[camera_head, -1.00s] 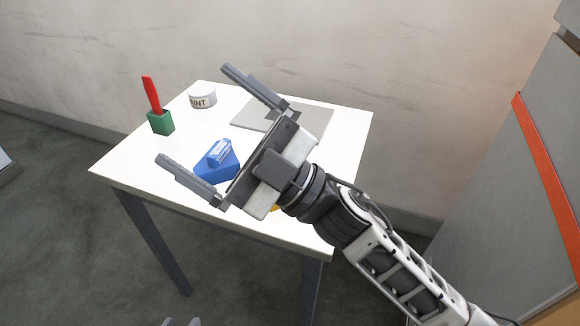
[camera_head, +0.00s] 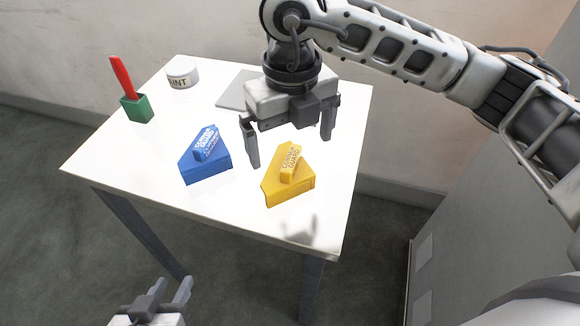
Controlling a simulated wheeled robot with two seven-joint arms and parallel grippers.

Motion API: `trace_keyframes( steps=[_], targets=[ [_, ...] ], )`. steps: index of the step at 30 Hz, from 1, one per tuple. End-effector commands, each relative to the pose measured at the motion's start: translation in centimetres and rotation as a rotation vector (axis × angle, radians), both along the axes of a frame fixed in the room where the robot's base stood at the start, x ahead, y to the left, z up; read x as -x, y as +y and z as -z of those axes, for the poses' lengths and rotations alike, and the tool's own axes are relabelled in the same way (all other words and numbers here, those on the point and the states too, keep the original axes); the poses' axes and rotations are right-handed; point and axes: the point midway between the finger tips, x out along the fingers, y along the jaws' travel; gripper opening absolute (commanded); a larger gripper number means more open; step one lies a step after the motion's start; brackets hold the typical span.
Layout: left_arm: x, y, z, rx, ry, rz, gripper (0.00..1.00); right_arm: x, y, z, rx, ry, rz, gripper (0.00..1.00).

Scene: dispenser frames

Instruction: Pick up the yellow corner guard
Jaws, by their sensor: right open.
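My left gripper (camera_head: 165,298) is low at the bottom edge, in front of the table. Its two fingers stand apart and nothing shows between them.
A blue corner guard (camera_head: 205,158) lies left of the yellow one. A green holder (camera_head: 137,108) with a red-handled tool (camera_head: 122,76) and a paint tin (camera_head: 183,74) stand at the back left. A grey plate (camera_head: 232,92) lies behind, partly hidden by my right gripper.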

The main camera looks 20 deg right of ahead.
Motion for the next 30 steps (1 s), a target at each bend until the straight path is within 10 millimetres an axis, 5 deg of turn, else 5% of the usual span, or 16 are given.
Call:
trace_keyframes(
  steps=[7,24,30],
  targets=[
    [0.3,0.0,0.2,0.000,0.008,0.000,0.36,0.1,0.1,4.8,-0.002,0.004,-0.002,1.00],
    [0.1,0.0,-0.3,-0.006,0.004,0.000,0.36,-0.3,0.2,10.9,-0.004,0.003,-0.004,1.00],
    [-0.2,0.0,-0.4,-0.007,-0.004,0.001,0.36,-0.4,0.2,11.3,-0.005,0.001,-0.005,1.00]
  ],
)
